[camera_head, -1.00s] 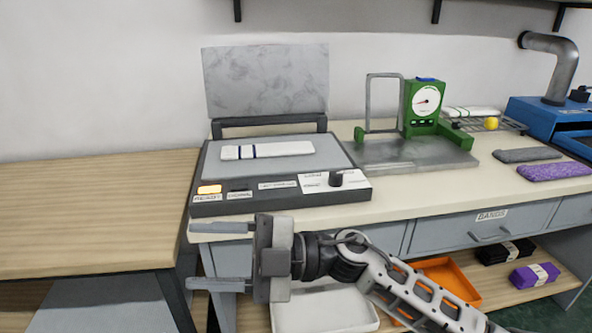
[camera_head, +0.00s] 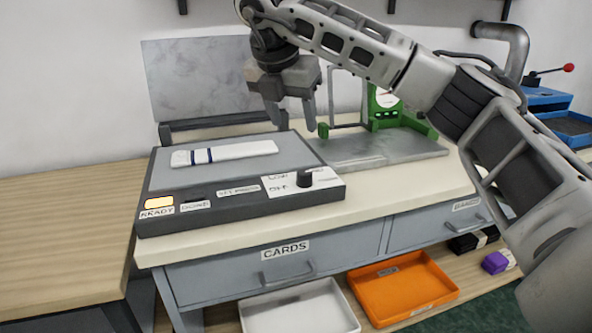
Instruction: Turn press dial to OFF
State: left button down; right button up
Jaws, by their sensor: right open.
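The press (camera_head: 222,211) is a dark box with a light plate and a raised grey marbled lid (camera_head: 200,80) behind it. A white folded piece with blue stripes (camera_head: 224,153) lies on the plate. My right gripper (camera_head: 296,125) is open and empty, pointing down above and behind the dial, apart from it. My left gripper is not in view.
A green gauge stand (camera_head: 385,112) on a metal plate (camera_head: 375,150) is partly hidden behind my right arm. An orange tray (camera_head: 403,290) and a white tray (camera_head: 300,308) lie below the drawers. A wooden table (camera_head: 65,225) at left is clear.

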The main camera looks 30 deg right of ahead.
aim_at(305, 172)
jog(key=x, duration=1.4)
jog(key=shift+a+f+b, duration=0.15)
jog(key=shift+b, duration=0.15)
jog(key=c, duration=1)
